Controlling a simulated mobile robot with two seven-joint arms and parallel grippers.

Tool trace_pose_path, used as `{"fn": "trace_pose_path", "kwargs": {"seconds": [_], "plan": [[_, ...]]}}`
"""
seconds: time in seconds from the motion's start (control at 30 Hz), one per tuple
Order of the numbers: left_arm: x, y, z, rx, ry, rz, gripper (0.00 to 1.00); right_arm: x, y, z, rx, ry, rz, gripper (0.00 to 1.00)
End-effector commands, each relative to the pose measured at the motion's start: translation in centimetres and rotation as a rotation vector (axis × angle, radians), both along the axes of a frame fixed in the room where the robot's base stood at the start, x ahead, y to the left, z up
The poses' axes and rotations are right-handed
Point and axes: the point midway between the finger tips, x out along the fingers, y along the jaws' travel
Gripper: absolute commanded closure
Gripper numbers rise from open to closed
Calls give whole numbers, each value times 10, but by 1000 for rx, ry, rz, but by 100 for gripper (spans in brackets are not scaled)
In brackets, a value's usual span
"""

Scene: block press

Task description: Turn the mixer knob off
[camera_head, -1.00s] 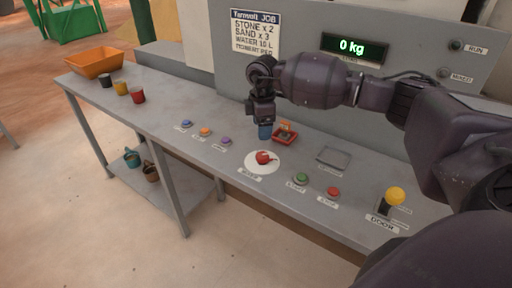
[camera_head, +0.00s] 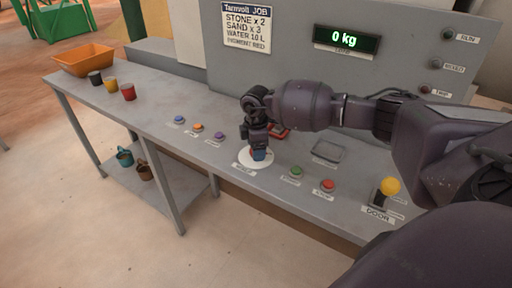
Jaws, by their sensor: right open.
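The mixer knob's white round plate (camera_head: 243,160) lies on the grey bench top, with a label at its front edge. My right gripper (camera_head: 259,154) points down over this plate, its blue-grey fingertips where the red knob sits. The knob is almost wholly hidden behind the fingers, so I cannot tell its angle or whether the fingers touch it. The right jaws are open. My left gripper is not in view.
A green button (camera_head: 296,172), a red button (camera_head: 327,185) and a yellow-topped door lever (camera_head: 389,187) stand to the right. Small coloured buttons (camera_head: 198,127) lie left. The display (camera_head: 346,39) reads 0 kg.

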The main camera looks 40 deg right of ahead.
Motion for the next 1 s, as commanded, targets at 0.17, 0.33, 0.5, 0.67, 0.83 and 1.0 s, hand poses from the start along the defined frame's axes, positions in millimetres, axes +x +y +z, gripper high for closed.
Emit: {"fn": "trace_pose_path", "kwargs": {"seconds": [0.17, 0.33, 0.5, 0.67, 0.83, 1.0], "plan": [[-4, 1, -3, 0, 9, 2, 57, 0, 0, 0, 0, 0, 0, 39], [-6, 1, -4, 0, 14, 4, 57, 0, 0, 0, 0, 0, 0, 65], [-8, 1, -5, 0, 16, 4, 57, 0, 0, 0, 0, 0, 1, 80], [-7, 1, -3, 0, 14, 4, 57, 0, 0, 1, 0, 0, 20, 80], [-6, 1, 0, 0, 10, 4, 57, 0, 0, 2, 1, 0, 84, 80], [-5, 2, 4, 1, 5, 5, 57, 0, 1, 3, 1, 0, 201, 80]]}}
